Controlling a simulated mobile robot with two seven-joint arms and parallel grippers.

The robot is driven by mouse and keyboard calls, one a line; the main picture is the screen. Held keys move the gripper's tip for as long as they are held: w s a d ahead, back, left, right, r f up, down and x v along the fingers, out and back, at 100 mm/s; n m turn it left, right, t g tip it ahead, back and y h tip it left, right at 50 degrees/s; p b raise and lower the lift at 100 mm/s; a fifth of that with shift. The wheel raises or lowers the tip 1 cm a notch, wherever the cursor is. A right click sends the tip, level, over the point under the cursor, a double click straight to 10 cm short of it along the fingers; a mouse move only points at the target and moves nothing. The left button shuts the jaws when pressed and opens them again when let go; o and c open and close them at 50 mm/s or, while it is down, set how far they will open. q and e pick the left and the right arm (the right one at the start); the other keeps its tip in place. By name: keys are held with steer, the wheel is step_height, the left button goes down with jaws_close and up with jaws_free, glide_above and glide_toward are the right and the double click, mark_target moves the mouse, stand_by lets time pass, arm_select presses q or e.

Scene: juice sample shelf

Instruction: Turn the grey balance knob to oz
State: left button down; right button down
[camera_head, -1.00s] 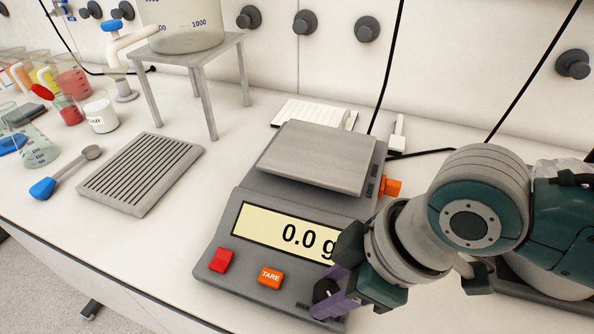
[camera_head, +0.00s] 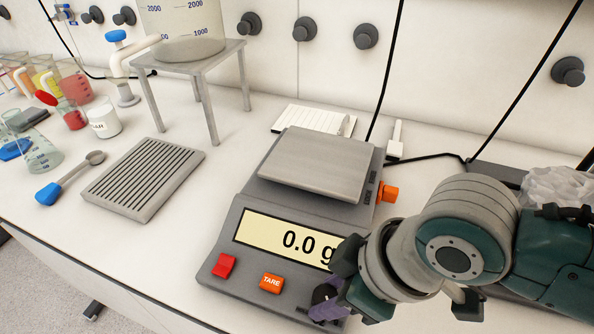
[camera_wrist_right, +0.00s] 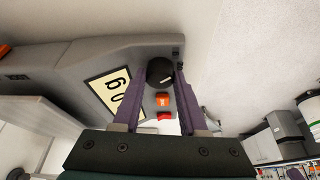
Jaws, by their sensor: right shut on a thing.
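The grey balance (camera_head: 250,215) stands on the bench, and its display (camera_head: 285,238) reads 0.0 g. Its dark grey knob (camera_head: 321,293) is at the front right corner, partly covered by my right gripper in the head view. In the right wrist view the knob (camera_wrist_right: 160,71) sits between the purple fingertips, with a light mark on its face. My right gripper (camera_head: 326,302) is shut on the knob, reaching in from the right. The printing around the knob is too small or hidden to read. My left gripper is not in view.
A red button (camera_head: 223,265) and an orange TARE button (camera_head: 271,283) lie left of the knob. The weighing pan (camera_head: 315,165) is empty. A grooved grey tray (camera_head: 145,178) lies left of the balance, with clear bench between. An orange part (camera_head: 388,193) sticks out at the balance's right side.

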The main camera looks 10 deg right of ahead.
steer(key=m+p, duration=0.3)
steer(key=shift+s+a+r+t+h, duration=0.15)
steer(key=shift+r+t+h, duration=0.1)
steer(key=shift+t+h, duration=0.15)
steer(key=shift+f+m+h+p, duration=0.1)
steer(key=shift+m+h+p, duration=0.4)
steer(key=shift+m, duration=0.7)
steer(key=shift+f+m+t+p, duration=0.1)
steer(key=shift+m+t+p, duration=0.25)
steer(key=shift+m, duration=0.45)
steer(key=shift+h, duration=0.3)
steer(key=c, duration=0.7)
jaws_free()
steer(key=shift+c, duration=0.2)
